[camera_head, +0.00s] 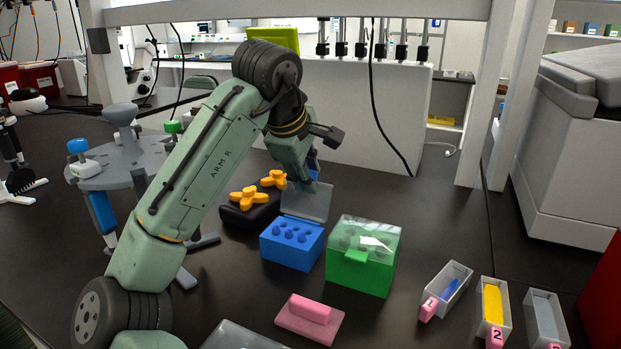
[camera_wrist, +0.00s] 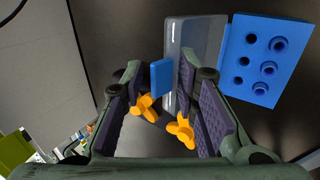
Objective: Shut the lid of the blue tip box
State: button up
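The blue tip box (camera_head: 291,246) stands on the dark bench with its holed top uncovered. Its clear lid (camera_head: 306,203) is open on the far side of the box. In the wrist view the box (camera_wrist: 262,62) is at the upper right, with the lid (camera_wrist: 197,48) to its left. A blue tab (camera_wrist: 161,77) on the lid's edge shows between my gripper's fingers. My gripper (camera_head: 308,172) is open just above and behind the lid. Its fingers are apart around the tab; I cannot tell whether one touches it.
A green tip box (camera_head: 360,277) with its clear lid down stands right of the blue box. Orange knobs (camera_head: 248,198) on a black base stand to the left. A pink block (camera_head: 309,310) lies in front, and small trays (camera_head: 494,308) stand at right. A white wall (camera_head: 375,115) rises behind.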

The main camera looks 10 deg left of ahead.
jog(key=shift+s+a+f+b, duration=0.1)
jog(key=shift+s+b, duration=0.15)
jog(key=shift+s, duration=0.6)
jog(key=shift+s+a+b, duration=0.15)
jog(key=shift+s+b, duration=0.05)
jog(key=shift+s, duration=0.65)
jog(key=shift+s+a+f+b, duration=0.1)
jog(key=shift+s+b, duration=0.15)
jog(key=shift+s, duration=0.6)
jog(key=shift+s+d+f, duration=0.1)
jog(key=shift+s+f, duration=0.05)
jog(key=shift+s, duration=0.3)
jog(key=shift+s+d+f, duration=0.1)
jog(key=shift+s, duration=0.35)
jog(key=shift+r, duration=0.1)
jog(key=a+p+v, duration=0.1)
jog(key=p+v, duration=0.4)
jog(key=v, duration=0.1)
jog(key=shift+w, duration=0.4)
jog(key=shift+w+d+r, duration=0.1)
jog(key=shift+r, duration=0.05)
